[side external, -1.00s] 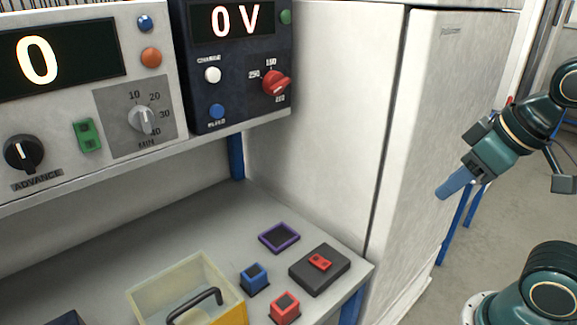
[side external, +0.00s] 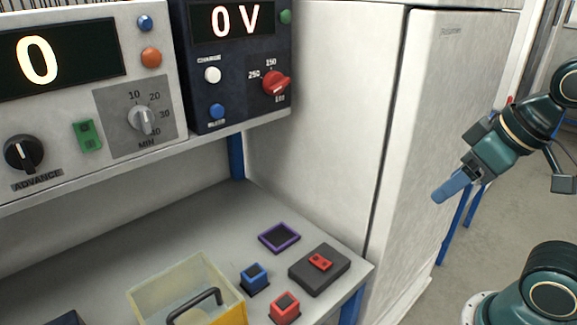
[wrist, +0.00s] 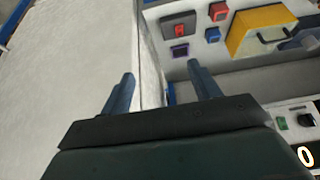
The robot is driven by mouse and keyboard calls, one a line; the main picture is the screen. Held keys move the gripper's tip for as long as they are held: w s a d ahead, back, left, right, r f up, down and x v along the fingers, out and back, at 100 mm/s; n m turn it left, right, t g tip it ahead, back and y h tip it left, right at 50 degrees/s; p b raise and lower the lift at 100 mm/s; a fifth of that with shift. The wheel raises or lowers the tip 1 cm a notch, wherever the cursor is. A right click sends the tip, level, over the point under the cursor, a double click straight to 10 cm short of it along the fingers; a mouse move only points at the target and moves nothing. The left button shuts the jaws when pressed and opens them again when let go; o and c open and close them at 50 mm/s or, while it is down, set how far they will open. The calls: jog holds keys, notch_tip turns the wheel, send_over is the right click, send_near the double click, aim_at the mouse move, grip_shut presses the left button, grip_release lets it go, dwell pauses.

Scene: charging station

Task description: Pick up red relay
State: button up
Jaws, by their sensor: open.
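A red block with a dark top (side external: 285,307) stands at the front of the bench, beside a similar blue block (side external: 254,277). A smaller flat red piece (side external: 320,262) lies on a dark square pad (side external: 308,279) near the bench's right corner. I cannot tell which red piece is the relay. In the wrist view, the red block (wrist: 219,11) and the flat red piece (wrist: 180,30) are both near the top. My gripper (side external: 453,186) is in the air right of the bench, apart from everything. Its fingers (wrist: 161,73) are open and empty.
A purple-rimmed square (side external: 279,238) lies behind the pad. A clear and yellow bin with a dark handle (side external: 186,290) stands to the left. A tall white cabinet (side external: 425,130) rises beside the bench. Instrument panels (side external: 240,65) overhang the bench.

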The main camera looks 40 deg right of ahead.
jog(key=n+g+y, duration=0.5)
jog(key=n+g, duration=0.1)
jog(key=n, duration=1.2)
send_over(286, 301)
jog(key=d, duration=0.5)
notch_tip(286, 301, down, 18)
jog(key=r, duration=0.1)
jog(key=shift+h, duration=0.3)
jog(key=shift+x, duration=4.3)
jog(key=shift+w+f, duration=0.2)
jog(key=shift+x, duration=2.55)
jog(key=shift+a, duration=0.15)
